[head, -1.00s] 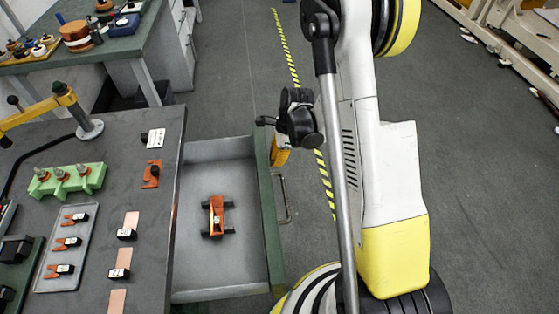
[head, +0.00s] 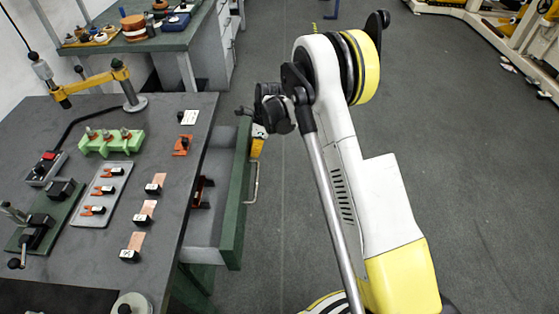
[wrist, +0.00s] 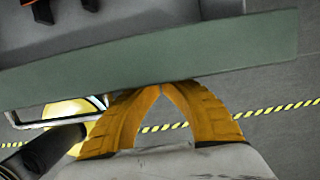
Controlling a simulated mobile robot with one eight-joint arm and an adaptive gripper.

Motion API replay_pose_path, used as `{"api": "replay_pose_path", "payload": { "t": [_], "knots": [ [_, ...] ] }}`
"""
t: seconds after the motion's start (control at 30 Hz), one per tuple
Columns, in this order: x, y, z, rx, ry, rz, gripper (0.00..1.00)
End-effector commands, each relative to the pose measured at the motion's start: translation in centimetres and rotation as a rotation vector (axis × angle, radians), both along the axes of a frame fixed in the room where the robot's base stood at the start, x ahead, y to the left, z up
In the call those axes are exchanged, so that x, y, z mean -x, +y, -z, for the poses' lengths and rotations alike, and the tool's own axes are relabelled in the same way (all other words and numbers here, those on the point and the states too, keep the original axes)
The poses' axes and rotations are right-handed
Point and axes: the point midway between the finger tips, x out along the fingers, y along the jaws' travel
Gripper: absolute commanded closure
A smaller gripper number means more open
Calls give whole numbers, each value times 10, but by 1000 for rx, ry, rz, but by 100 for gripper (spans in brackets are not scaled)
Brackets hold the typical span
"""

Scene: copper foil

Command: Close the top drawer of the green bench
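The top drawer (head: 233,205) of the green bench (head: 185,205) is partly open, with its green front standing out from the dark benchtop edge. A metal handle (head: 255,182) sits on the front; it also shows at the left in the wrist view (wrist: 28,125). An orange-and-black item (head: 203,190) lies inside, partly hidden by the benchtop. My gripper (head: 257,143) is at the outer side of the drawer front, near its far end. In the wrist view my yellow fingers (wrist: 160,87) meet at the tips against or very near the green front (wrist: 150,62). Nothing is between them.
The benchtop holds a green block with pegs (head: 110,140), a grey tray (head: 103,195), a yellow arm fixture (head: 95,82) and several small black parts. Another bench (head: 140,42) stands behind. The floor (head: 440,140) to the right is clear.

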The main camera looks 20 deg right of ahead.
Motion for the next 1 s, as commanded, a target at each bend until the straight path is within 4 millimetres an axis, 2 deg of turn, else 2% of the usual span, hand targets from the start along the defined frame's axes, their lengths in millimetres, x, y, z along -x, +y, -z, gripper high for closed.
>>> {"api": "replay_pose_path", "payload": {
  "t": [0.03,0.2,0.43,0.7,1.0],
  "knots": [
    [-5,14,0,0,0,-5,100],
    [-18,49,0,0,-1,-3,100],
    [-28,82,0,0,-1,-2,100],
    [-33,97,0,0,-1,0,100],
    [-34,98,0,0,-1,0,100]
  ]
}}
